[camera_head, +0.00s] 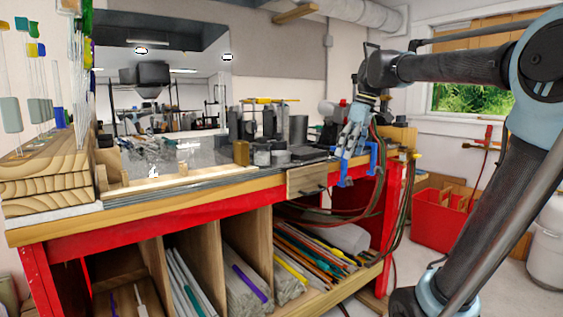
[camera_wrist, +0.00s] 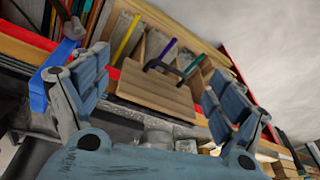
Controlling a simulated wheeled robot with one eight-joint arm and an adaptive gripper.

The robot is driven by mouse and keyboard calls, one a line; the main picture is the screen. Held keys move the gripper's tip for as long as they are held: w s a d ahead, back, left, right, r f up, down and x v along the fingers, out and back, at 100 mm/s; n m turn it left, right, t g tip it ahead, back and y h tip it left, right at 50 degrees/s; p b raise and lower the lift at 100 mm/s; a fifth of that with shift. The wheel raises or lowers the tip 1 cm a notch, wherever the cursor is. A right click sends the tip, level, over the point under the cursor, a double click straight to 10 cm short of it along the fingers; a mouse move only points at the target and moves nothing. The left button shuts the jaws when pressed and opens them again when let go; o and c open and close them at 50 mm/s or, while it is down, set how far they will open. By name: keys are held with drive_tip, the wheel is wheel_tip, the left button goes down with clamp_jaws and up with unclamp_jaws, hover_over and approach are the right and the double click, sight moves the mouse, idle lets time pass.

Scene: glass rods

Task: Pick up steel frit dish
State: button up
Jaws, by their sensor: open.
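Small round grey metal pieces stand close together on the workbench in the head view, among them a cup-like one (camera_head: 262,156) and one beside it (camera_head: 281,156). I cannot tell for sure which is the steel frit dish. In the wrist view a grey round piece (camera_wrist: 158,138) shows low in the middle, partly hidden by my gripper's body. My gripper (camera_head: 348,150) is to the right of these pieces, over the right part of the bench, pointing down. In the wrist view its two fingers (camera_wrist: 158,80) are spread wide, with nothing held between them.
A wooden drawer front (camera_head: 307,179) with a dark handle sits at the bench's front edge. A blue clamp (camera_head: 373,160), hoses and dark cylinders (camera_head: 298,130) crowd near my gripper. Shelves of glass rods (camera_head: 310,250) lie below. A red bin (camera_head: 441,220) stands right on the floor.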

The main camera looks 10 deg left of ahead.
sight(280, 157)
drive_tip(key=w+a+r+n+g, duration=0.1)
drive_tip(key=w+a+r+n, duration=0.2)
drive_tip(key=a+r, duration=0.25)
drive_tip(key=w+a+r+n+y, duration=0.1)
drive_tip(key=w+a+r+n, duration=0.1)
drive_tip(key=a+r+n, duration=0.3)
drive_tip(key=w+a+r+n+g, duration=0.1)
drive_tip(key=w+a+r, duration=0.25)
drive_tip(key=a, duration=0.35)
drive_tip(key=x, duration=0.5)
drive_tip(key=s+x, duration=0.1)
drive_tip(key=x, duration=1.1)
drive_tip(key=shift+s+a+r, duration=0.1)
drive_tip(key=shift+s+a, duration=0.05)
drive_tip(key=shift+s, duration=0.2)
drive_tip(key=shift+c, duration=0.5)
drive_tip(key=c, duration=1.1)
